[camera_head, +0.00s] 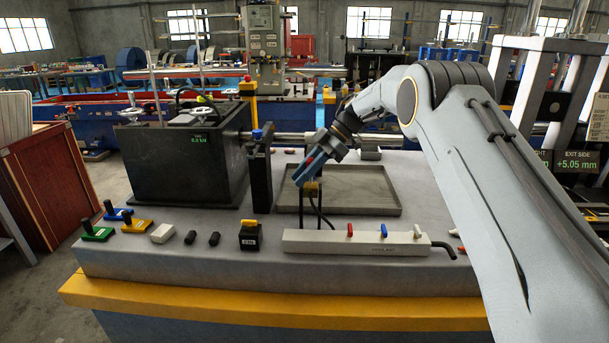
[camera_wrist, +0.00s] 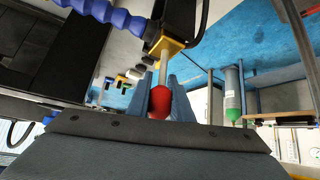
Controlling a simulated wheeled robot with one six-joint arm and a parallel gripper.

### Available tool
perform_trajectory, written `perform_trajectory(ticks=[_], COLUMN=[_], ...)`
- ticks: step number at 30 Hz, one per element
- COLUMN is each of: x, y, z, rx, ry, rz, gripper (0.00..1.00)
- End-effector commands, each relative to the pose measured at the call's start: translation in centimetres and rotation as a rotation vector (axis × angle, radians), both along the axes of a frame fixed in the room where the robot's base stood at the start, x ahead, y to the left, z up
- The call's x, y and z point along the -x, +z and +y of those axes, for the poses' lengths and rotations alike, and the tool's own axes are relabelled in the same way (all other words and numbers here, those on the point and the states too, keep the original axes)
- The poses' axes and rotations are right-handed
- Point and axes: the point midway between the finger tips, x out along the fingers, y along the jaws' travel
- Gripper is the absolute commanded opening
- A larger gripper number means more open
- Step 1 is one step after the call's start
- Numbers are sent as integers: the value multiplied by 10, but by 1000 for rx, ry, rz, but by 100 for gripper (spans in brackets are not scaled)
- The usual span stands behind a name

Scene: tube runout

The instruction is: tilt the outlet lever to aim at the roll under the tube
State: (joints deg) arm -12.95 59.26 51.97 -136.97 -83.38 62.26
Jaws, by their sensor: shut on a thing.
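My gripper (camera_head: 308,172) reaches down over the shallow grey tray in the head view. In the wrist view its blue fingers (camera_wrist: 162,92) are shut on the red knob (camera_wrist: 159,103) of the outlet lever. The lever's metal shaft (camera_wrist: 158,72) runs from the knob to a yellow block (camera_wrist: 166,41). A blue segmented hose (camera_wrist: 115,15) shows beside that block. In the head view the yellow block (camera_head: 311,187) sits just below my fingers. The horizontal metal tube (camera_head: 290,138) passes behind my gripper. I cannot clearly make out the roll under it.
The grey tray (camera_head: 385,210) lies below my gripper. A black tank (camera_head: 180,170) and a black post (camera_head: 261,180) stand to the left. A white switch strip (camera_head: 345,243) lies in front, with coloured levers. Small parts lie along the bench's front left.

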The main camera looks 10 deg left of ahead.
Motion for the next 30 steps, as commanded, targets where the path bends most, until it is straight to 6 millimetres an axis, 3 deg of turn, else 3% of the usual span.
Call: perform_trajectory(ticks=[8,9,12,23,30], x=[1,1,1,-3,-15], y=[0,0,0,3,26], z=[2,2,2,-5,-26], rx=[1,1,1,0,-1], ry=[4,4,3,-3,-4], rz=[-1,-1,-1,-3,-5], gripper=[0,23,38,38,38])
